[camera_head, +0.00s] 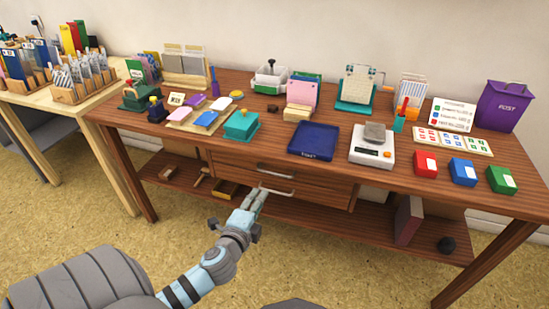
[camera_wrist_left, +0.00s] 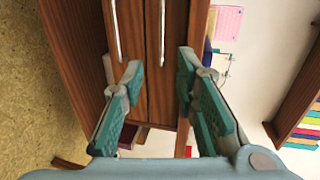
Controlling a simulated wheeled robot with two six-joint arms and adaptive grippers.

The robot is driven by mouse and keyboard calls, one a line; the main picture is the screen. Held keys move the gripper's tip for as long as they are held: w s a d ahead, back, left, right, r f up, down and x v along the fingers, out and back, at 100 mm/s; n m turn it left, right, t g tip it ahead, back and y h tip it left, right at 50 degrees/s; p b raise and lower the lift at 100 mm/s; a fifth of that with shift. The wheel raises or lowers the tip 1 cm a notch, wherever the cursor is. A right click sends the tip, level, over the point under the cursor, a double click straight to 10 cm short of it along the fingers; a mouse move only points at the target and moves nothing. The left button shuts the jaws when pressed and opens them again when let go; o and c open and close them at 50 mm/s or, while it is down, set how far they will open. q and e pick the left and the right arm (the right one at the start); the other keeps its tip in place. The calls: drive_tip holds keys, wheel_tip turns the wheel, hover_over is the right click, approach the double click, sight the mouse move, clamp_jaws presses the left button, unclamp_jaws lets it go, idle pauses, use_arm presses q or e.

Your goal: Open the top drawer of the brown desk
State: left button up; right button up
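The brown desk (camera_head: 420,184) has two stacked drawers under its top. The top drawer (camera_head: 235,162) has a silver bar handle (camera_head: 276,173), and the lower drawer has a similar handle (camera_head: 278,191). Both drawers look shut. My left gripper (camera_head: 256,192) is in front of the drawers, near the left end of the lower handle in the head view. In the left wrist view the gripper (camera_wrist_left: 158,80) is open and empty; the top handle (camera_wrist_left: 161,32) lies ahead between its fingers, apart from them, and the lower handle (camera_wrist_left: 116,30) lies to the left. My right gripper is not in view.
The desktop holds stamps, a dark blue tray (camera_head: 314,140), a scale (camera_head: 372,148) and several coloured pads. A lower shelf (camera_head: 330,219) sits below the drawers. A pale table (camera_head: 60,105) stands at left. The floor before the desk is clear.

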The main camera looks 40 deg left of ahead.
sight(276, 174)
use_arm(q)
drive_tip(key=b+x, duration=0.2)
drive_tip(key=x, duration=0.5)
drive_tip(key=b+x, duration=0.2)
drive_tip(key=x, duration=0.5)
drive_tip(key=shift+w+r, duration=0.2)
drive_tip(key=shift+w, duration=0.15)
drive_tip(key=shift+c, duration=0.5)
clamp_jaws()
